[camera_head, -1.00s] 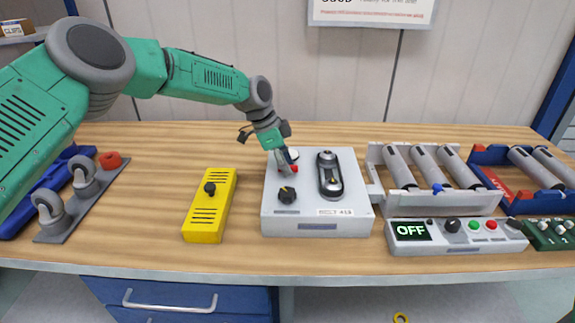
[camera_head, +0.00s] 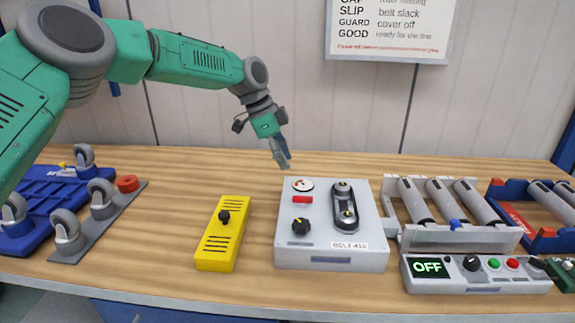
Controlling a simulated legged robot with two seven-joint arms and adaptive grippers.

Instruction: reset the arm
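My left arm reaches in from the left, green with grey joints. Its gripper (camera_head: 282,160) hangs above the table, just behind and above the grey box, and touches nothing that I can see. The fingers look close together, but they are small and seen from the side, so I cannot tell if they are open or shut. The grey box (camera_head: 331,258), labelled BELT 413 or similar, has a round gauge (camera_head: 302,185), a red switch (camera_head: 302,199), a black knob (camera_head: 301,227) and a black belt loop on two pulleys (camera_head: 344,205). My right gripper is not in view.
A yellow box (camera_head: 224,235) with a black knob stands left of the grey box. Castor plates (camera_head: 98,238) lie at the left. A roller frame (camera_head: 455,238), a control box reading OFF (camera_head: 476,284) and a blue roller unit (camera_head: 535,240) stand at the right. A sign (camera_head: 390,30) hangs behind.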

